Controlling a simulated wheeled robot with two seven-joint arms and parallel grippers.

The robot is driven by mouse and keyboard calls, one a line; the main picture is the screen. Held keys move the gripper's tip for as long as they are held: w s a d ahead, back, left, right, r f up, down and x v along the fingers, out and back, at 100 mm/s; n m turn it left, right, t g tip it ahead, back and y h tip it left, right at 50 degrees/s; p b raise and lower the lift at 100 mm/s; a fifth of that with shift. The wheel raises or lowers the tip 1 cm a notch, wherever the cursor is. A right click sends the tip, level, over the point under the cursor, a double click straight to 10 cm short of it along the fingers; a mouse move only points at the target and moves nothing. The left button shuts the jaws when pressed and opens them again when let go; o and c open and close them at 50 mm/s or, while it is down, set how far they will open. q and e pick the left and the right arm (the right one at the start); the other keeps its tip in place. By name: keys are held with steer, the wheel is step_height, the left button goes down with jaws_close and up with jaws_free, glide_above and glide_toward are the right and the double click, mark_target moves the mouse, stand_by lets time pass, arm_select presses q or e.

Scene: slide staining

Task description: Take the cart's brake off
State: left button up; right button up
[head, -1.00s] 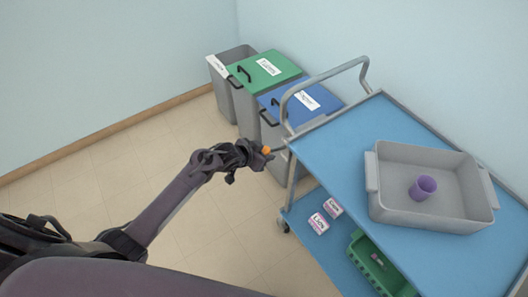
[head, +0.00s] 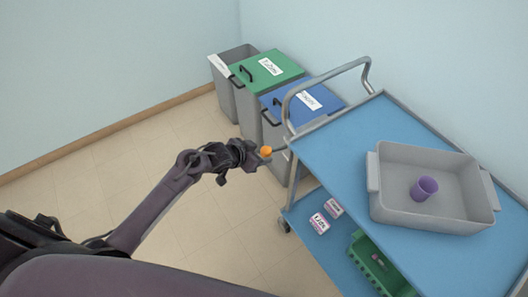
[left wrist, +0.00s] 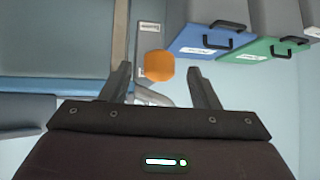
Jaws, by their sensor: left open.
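The cart (head: 330,160) has blue shelves and a grey frame. An orange ball-shaped knob (head: 265,151) sits at the end of a thin lever by the cart's handle end; I take it for the brake. In the left wrist view the knob (left wrist: 159,66) shows between and just beyond the fingertips. My left gripper (head: 257,156) is open right beside the knob, its fingers on either side in the left wrist view (left wrist: 160,80). Whether it touches the knob I cannot tell. My right gripper is out of view.
A grey tub (head: 385,208) with a purple cup (head: 423,189) stands on the cart top. Small boxes (head: 319,223) and a green basket (head: 358,262) are on the lower shelf. Green-lidded (head: 285,72) and blue-lidded (head: 285,95) bins stand behind the gripper. The floor at left is clear.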

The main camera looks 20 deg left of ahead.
arm_select(q)
steer(key=shift+v, duration=1.7)
steer(key=s+a+f+n+g+y, duration=0.1)
steer(key=s+a+f+n+g, duration=0.1)
steer(key=s+f, duration=0.75)
steer(key=s+a+f+n+g+y, duration=0.1)
steer(key=s+f, duration=0.4)
steer(key=f, duration=0.9)
steer(key=s+f+g, duration=0.1)
steer(key=s+f, duration=0.4)
steer(key=s, duration=0.5)
steer(key=s+f+g+y, duration=0.1)
steer(key=s+f+g, duration=0.1)
steer(key=s+f, duration=0.3)
steer(key=s+f+g+y, duration=0.1)
steer(key=s+f, duration=0.4)
steer(key=s, duration=0.9)
steer(key=shift+s+d+n+g, duration=0.2)
steer(key=shift+s+n+g, duration=0.15)
steer(key=shift+g, duration=0.15)
